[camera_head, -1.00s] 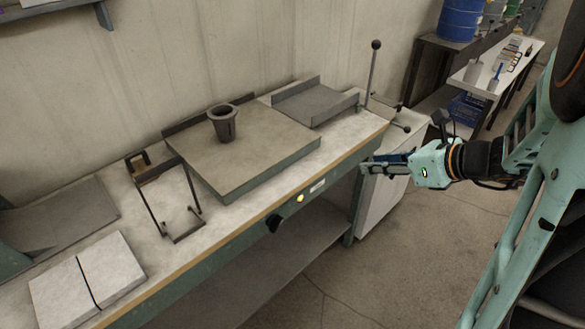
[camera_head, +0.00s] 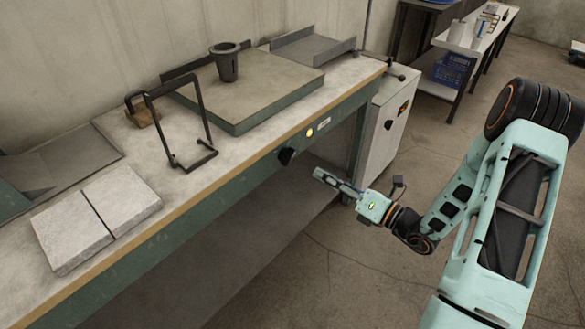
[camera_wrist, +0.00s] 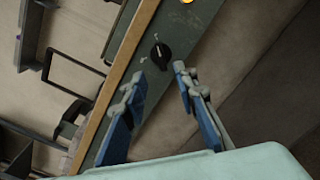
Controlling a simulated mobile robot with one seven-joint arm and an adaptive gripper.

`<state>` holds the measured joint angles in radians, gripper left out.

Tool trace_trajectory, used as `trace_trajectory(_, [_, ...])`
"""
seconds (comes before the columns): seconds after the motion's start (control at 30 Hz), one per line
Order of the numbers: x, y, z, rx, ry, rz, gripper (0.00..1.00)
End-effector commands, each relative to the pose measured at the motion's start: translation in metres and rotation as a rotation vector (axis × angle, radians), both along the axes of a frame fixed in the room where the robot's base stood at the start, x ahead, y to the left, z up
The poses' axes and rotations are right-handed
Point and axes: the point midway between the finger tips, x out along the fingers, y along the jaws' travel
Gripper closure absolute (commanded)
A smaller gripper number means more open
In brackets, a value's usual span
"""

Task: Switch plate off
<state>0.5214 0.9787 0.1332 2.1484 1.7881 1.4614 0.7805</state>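The plate (camera_head: 255,101) is a thick grey slab with green sides on the workbench. A dark crucible-like cup (camera_head: 226,64) stands on it. On the bench's green front rail are a black rotary knob (camera_head: 286,156) and a lit amber lamp (camera_head: 309,132). The knob (camera_wrist: 160,55) and lamp (camera_wrist: 180,68) also show in the wrist view, the knob beyond my fingertips. My gripper (camera_head: 318,172) is to the right of and slightly below the knob, apart from it. In the wrist view its two blue-padded fingers (camera_wrist: 165,85) are spread and empty.
A dark metal frame stand (camera_head: 178,128) and two pale blocks (camera_head: 97,215) sit on the bench's left part. A white cabinet (camera_head: 386,130) with a dark knob stands at the bench's right end. The floor in front is clear.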

Motion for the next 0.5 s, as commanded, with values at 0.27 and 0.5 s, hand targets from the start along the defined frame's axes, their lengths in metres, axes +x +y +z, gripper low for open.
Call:
trace_trajectory(0.27, [0.026,0.036,0.0,-0.001,-0.002,0.006,0.73])
trace_trajectory(0.5, [0.052,0.069,0.0,-0.002,-0.001,0.005,0.73])
